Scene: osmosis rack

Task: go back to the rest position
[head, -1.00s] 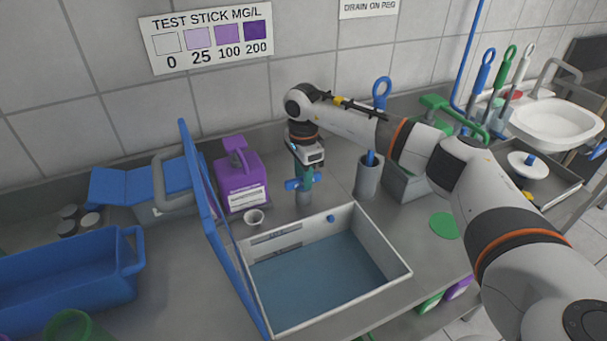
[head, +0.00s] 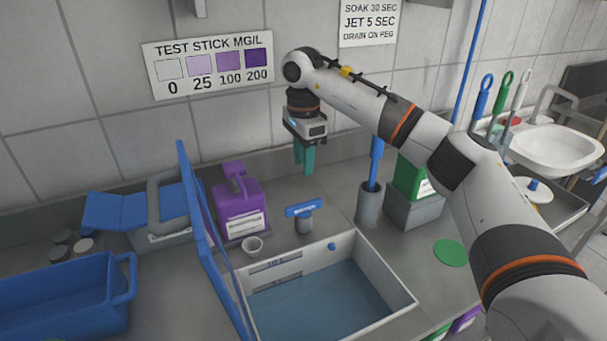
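My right gripper (head: 304,160) has teal fingers pointing down and hangs in the air above the back of the counter. It holds nothing, and its fingers look parted, partly overlapping from this angle. Below it, apart from it, a blue T-shaped handle (head: 303,209) rests upright in a small grey holder (head: 304,225) on the counter. My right arm comes in from the right, over the counter. My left gripper is not in view.
An open white basin (head: 395,300) with bluish liquid stands in front, its blue lid (head: 205,235) upright at left. A purple jug (head: 239,208), a small cup (head: 252,246), a grey cylinder (head: 368,205) and a green box (head: 408,178) stand nearby. A blue tub (head: 65,300) is at left.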

